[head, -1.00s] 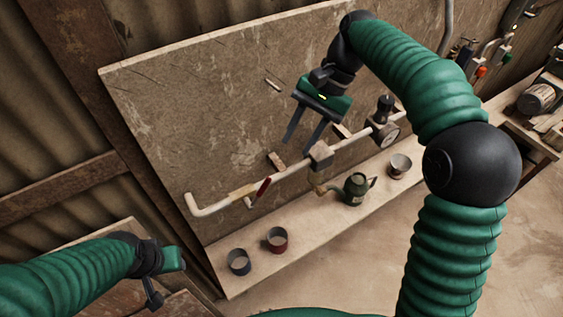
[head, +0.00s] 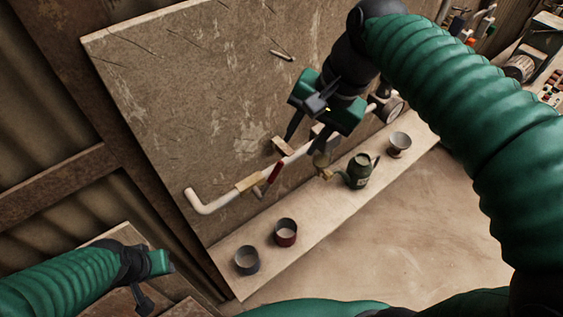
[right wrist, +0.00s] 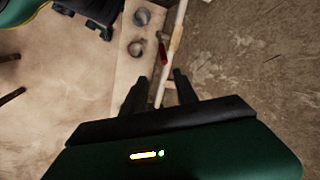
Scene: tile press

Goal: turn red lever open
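My right gripper (head: 305,140) is open in front of the pipe, to the right of the lever. In the right wrist view its fingers (right wrist: 162,80) are spread, with the pipe running between them and nothing visibly held. My left gripper (head: 155,275) is at the lower left, away from the pipe; its fingers do not show clearly.
A shelf (head: 325,218) below the pipe carries a dark cup (head: 247,261), a red cup (head: 286,232), a green oil can (head: 359,172) and a grey cup (head: 398,145). A gauge (head: 393,110) is on the pipe at right. The floor in front is clear.

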